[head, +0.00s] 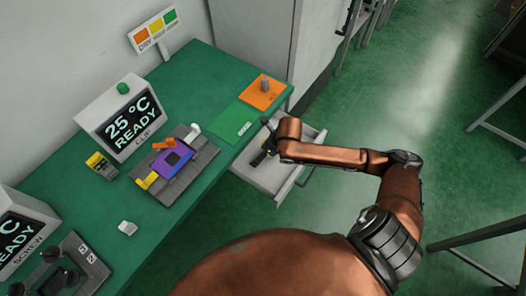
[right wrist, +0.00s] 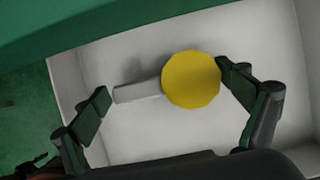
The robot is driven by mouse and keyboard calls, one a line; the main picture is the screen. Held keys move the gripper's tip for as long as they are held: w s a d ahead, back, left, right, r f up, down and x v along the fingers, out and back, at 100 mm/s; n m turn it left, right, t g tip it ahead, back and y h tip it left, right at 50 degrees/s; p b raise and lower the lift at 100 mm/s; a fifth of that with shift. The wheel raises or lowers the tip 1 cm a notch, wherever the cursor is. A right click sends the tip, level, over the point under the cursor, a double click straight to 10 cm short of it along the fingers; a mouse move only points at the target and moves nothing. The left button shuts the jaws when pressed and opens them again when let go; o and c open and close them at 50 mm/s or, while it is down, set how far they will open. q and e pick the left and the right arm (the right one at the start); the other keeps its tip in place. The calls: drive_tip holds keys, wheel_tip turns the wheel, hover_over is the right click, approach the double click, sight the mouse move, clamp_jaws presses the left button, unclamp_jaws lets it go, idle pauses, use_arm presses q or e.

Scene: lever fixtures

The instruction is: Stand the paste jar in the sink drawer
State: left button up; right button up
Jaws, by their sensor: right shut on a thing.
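The paste jar (right wrist: 191,80) shows in the right wrist view as a yellow round top with a white cylindrical part reaching left from it. The sink drawer (head: 252,173) is pulled out from the green bench in the head view. My right gripper (head: 264,152) is over it, and the jar is hidden or too small to tell there. I cannot tell whether the jar touches the floor. My left gripper is not in view.
The green bench (head: 196,72) carries an orange pad (head: 262,94) with a grey knob, a light green pad, a grey clip fixture (head: 190,172), and a display reading 25 °C READY (head: 125,117). A small yellow-and-black object (head: 101,165) stands beside the display.

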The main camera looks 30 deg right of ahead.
drive_tip(key=o, duration=1)
drive_tip(key=shift+o, duration=0.2)
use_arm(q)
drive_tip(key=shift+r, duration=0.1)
use_arm(e)
drive_tip(key=shift+r, duration=0.15)
use_arm(q)
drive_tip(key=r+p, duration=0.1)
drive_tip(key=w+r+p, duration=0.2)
drive_tip(key=p, duration=0.1)
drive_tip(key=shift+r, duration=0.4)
use_arm(e)
drive_tip(key=v, duration=1.2)
